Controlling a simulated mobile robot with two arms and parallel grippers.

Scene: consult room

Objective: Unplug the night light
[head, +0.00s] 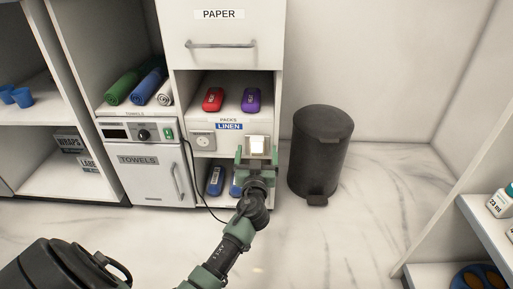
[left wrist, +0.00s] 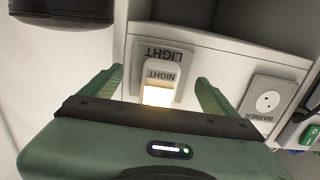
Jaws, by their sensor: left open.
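The night light (head: 257,145) is a small white block with a glowing end, set on a wall plate on the cabinet front below the packs shelf. In the left wrist view the lit night light (left wrist: 159,86) sits on its plate (left wrist: 187,60) marked LIGHT. My left gripper (head: 256,154) is open in front of it. Its two green fingers (left wrist: 158,88) stand on either side of the night light, with a gap to each side. I cannot tell how deep the fingers reach along it. My right gripper is not seen.
A socket marked WARMER (left wrist: 267,101) is beside it, with another view of that socket (head: 202,140) left of my gripper. A black cable (head: 190,170) hangs by the towel warmer (head: 150,175). A dark bin (head: 320,150) stands close on the right.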

